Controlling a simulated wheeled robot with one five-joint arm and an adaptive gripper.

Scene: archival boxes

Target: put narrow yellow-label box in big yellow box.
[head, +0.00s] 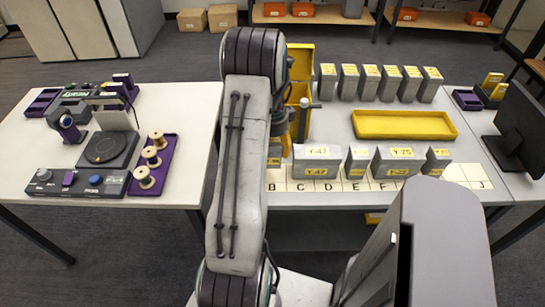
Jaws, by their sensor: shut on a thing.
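My gripper (284,142) is low over the front of the right table, mostly hidden behind my arm; an orange finger part shows. It is shut on a narrow grey box with a yellow label (273,160), of which only a part shows, at the row's left end by the letter B. Whether this box touches the table I cannot tell. A tall yellow box (300,62) stands behind, partly hidden by my arm. A wide, low yellow tray (403,124) lies empty at the middle right.
Grey boxes labelled Y-47 (317,165) and Y-75 (397,165) and two narrow ones stand along the lettered strip, close to my gripper's right. Several upright grey boxes (376,82) line the back. A monitor (515,130) stands at right. Spools (151,158) and devices fill the left table.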

